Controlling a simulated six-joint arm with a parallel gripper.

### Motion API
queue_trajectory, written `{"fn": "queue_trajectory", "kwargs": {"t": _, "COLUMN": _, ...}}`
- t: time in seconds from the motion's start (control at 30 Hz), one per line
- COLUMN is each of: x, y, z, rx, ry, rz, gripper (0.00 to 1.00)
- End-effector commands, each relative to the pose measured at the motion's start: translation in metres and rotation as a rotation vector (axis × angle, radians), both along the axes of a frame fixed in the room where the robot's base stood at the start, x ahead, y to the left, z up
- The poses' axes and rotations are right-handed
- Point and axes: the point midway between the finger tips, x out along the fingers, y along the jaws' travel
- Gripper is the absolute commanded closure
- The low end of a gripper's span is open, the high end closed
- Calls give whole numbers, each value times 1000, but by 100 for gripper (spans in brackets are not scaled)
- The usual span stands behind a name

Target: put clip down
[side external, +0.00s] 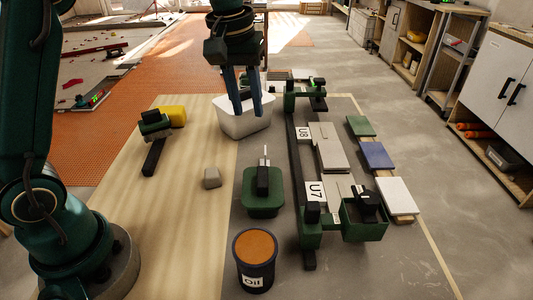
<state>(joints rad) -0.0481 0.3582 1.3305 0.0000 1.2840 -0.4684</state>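My gripper (244,110) points straight down, with its two blue fingers apart and a clear gap between them. I see nothing held in the gap. The fingertips overlap the white bin (243,131) in the picture; I cannot tell whether they are above its opening or inside it. No clip can be made out in or near the fingers, and the bin's inside is mostly hidden. Two pale tiles, an upper one (327,150) and a lower one (340,190), lie beside a dark rail with labels U8 (303,133) and U7 (313,190).
An Oil can (255,266), a green tray (263,206) with a dark tool and a grey block (212,178) stand in front. Green, blue and white samples (377,155) sit right. The wooden board is clear at front left.

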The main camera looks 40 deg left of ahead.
Motion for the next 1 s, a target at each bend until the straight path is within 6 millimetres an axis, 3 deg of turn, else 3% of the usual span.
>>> {"fn": "queue_trajectory", "kwargs": {"t": 0.1, "x": -32, "y": -4, "z": 18, "rx": 19, "ry": -63, "rz": -90, "gripper": 65}}
{"fn": "queue_trajectory", "kwargs": {"t": 0.27, "x": -76, "y": -9, "z": 27, "rx": 51, "ry": -138, "rz": -210, "gripper": 65}}
{"fn": "queue_trajectory", "kwargs": {"t": 0.4, "x": -115, "y": -12, "z": 23, "rx": 86, "ry": -204, "rz": -313, "gripper": 65}}
{"fn": "queue_trajectory", "kwargs": {"t": 0.6, "x": -157, "y": -15, "z": 4, "rx": 134, "ry": -280, "rz": -432, "gripper": 65}}
{"fn": "queue_trajectory", "kwargs": {"t": 0.8, "x": -174, "y": -16, "z": -10, "rx": 159, "ry": -314, "rz": -489, "gripper": 65}}
{"fn": "queue_trajectory", "kwargs": {"t": 1.0, "x": -176, "y": -16, "z": -12, "rx": 162, "ry": -315, "rz": -495, "gripper": 65}}
